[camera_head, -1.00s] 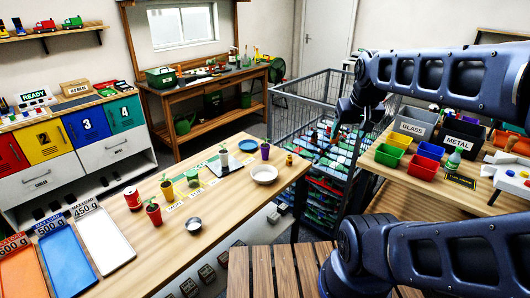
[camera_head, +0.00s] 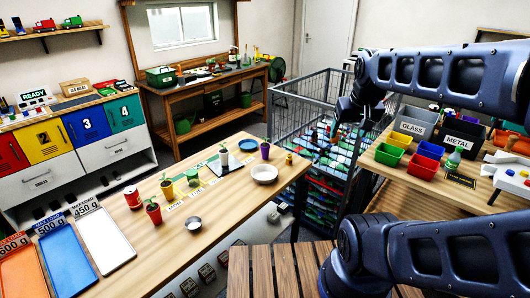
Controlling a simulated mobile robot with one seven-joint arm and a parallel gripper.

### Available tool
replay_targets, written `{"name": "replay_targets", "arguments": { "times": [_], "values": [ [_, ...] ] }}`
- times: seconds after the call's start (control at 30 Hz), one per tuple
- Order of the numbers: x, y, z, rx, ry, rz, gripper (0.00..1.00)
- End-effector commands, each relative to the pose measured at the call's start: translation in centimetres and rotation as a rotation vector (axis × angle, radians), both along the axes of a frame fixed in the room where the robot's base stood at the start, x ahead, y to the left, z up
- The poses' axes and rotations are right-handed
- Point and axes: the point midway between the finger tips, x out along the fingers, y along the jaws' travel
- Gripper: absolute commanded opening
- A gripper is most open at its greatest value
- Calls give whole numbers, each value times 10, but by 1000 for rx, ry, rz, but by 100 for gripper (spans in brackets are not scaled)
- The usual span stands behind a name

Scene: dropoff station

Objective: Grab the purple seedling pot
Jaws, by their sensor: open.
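The purple seedling pot (camera_head: 265,151) stands upright on the long wooden table, near its far edge, with a small green plant in it. It stands between a blue dish (camera_head: 247,145) and a white bowl (camera_head: 264,174). Nothing touches it that I can see. My gripper (camera_head: 340,122) hangs at the end of my arm, right of the table and over the wire cage cart. It is open, small and dark, apart from the pot and to its right. Its fingertips are hard to make out.
The wire cart (camera_head: 300,105) stands beyond the table's right end. Colored bins (camera_head: 420,165) stand at right.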

Motion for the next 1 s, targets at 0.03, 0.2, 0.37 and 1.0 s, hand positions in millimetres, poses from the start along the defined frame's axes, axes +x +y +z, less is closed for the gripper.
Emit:
{"name": "replay_targets", "arguments": {
  "times": [0.03, 0.2, 0.37, 1.0],
  "values": [
    [3, 1, 1, 4, 4, -8, 71],
    [30, 5, 8, 48, 30, -86, 71],
    [69, 14, 14, 106, 65, -208, 71],
    [235, 67, -12, 269, 207, -723, 71]
  ]
}}
